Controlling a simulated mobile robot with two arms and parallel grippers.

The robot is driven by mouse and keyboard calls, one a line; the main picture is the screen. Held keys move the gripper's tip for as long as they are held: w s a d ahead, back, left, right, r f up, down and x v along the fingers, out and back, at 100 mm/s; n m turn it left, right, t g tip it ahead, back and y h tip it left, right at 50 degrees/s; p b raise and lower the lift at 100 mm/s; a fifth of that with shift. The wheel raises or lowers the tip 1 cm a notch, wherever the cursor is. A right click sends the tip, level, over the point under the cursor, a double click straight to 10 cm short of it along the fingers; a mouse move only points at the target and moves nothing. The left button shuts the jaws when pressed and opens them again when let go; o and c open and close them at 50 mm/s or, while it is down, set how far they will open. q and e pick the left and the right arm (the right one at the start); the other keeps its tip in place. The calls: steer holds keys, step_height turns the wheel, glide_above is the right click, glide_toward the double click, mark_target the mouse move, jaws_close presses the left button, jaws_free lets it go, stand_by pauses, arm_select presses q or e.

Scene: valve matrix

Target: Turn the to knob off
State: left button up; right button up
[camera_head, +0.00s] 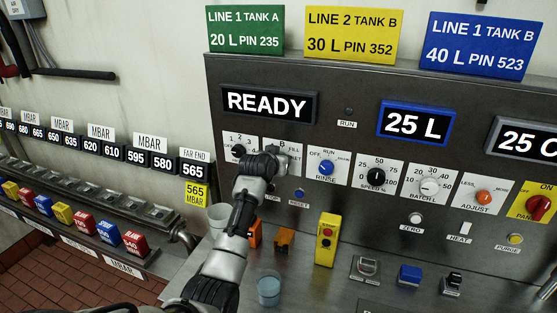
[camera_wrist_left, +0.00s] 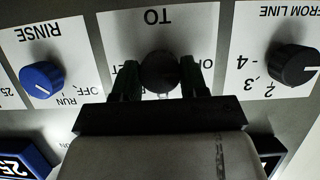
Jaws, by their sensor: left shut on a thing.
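The panel label TO shows upside down in the wrist view, with the dark round TO knob (camera_wrist_left: 159,72) below it. My left gripper (camera_wrist_left: 161,78) has one finger on each side of this knob and is shut on it. The knob's pointer cannot be made out, and the fingers cover part of the scale words. In the head view my left gripper (camera_head: 277,154) reaches the panel between the 1-2-3-4 selector and the RINSE knob and hides the TO knob. My right gripper is not in view.
The blue RINSE knob (camera_head: 326,168) and the black FROM LINE knob (camera_wrist_left: 295,64) flank the TO knob closely. A READY display (camera_head: 269,104) is above. A yellow pendant box (camera_head: 327,240) and a cup of bluish liquid (camera_head: 269,289) stand on the counter below.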

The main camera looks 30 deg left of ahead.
arm_select(q)
steer(key=shift+f, duration=0.2)
steer(key=o, duration=0.9)
steer(key=shift+r, duration=0.1)
steer(key=shift+s+r, duration=0.1)
steer(key=b+v, duration=0.3)
steer(key=v, duration=0.7)
steer(key=shift+s+d+r, duration=0.1)
steer(key=shift+s, duration=0.2)
